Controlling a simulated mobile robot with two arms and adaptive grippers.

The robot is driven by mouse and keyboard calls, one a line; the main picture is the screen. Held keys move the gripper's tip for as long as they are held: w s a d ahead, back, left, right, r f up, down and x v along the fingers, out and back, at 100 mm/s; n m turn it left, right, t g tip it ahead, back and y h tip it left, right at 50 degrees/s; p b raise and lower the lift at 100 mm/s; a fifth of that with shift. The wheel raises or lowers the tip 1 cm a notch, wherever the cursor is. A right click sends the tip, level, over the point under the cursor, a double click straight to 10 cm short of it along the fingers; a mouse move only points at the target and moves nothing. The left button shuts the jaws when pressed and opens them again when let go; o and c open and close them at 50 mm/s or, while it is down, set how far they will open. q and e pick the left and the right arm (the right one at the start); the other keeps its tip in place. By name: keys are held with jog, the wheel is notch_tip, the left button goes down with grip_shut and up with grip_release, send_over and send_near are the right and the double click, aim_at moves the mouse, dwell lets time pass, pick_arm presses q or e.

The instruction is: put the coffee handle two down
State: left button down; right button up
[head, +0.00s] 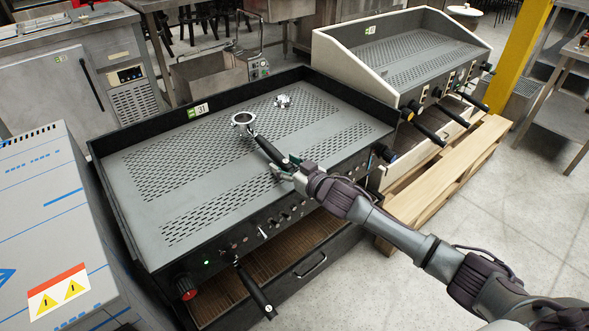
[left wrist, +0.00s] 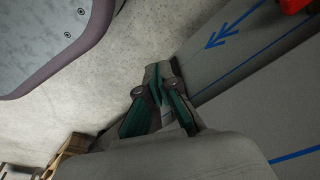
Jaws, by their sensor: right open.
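A coffee handle (head: 243,119) with a round metal basket ring and a black grip lies on the perforated grey top of the black coffee machine (head: 220,160). Its grip points toward the front right. My right gripper (head: 287,168) is open at the near end of this grip; whether the fingers touch it is too small to tell. Another black handle (head: 255,290) sticks out from the machine's front, low down. My left gripper (left wrist: 160,78) shows only in the left wrist view, with its fingertips together and nothing seen between them.
A small metal piece (head: 282,100) lies farther back on the machine top. A second machine (head: 410,60) stands at the back right on a wooden pallet (head: 445,185). A boxy grey unit (head: 40,210) with blue lines stands at the left.

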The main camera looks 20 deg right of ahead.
jog(key=p+v, duration=0.1)
jog(key=v, duration=1.1)
jog(key=s+d+f+m+g+h, duration=0.1)
jog(key=s+f+g+h, duration=0.3)
jog(key=f, duration=0.8)
jog(key=s+d+f+m+g+h, duration=0.1)
jog(key=s+f, duration=0.4)
jog(key=f, duration=0.7)
pick_arm(q)
jog(key=s+f, duration=0.1)
jog(key=f, duration=0.1)
jog(key=s+f, duration=0.2)
jog(key=shift+a+f, duration=0.1)
jog(key=shift+a, duration=0.1)
pick_arm(e)
jog(key=s+a+f+g, duration=0.2)
jog(key=s+f+g, duration=0.2)
jog(key=s+f, duration=0.5)
jog(key=s+a+f+g, duration=0.3)
jog(key=s+f, duration=0.6)
jog(key=s, duration=0.8)
jog(key=shift+s+f+g, duration=0.2)
jog(key=shift+s+g, duration=0.05)
jog(key=shift+g, duration=0.25)
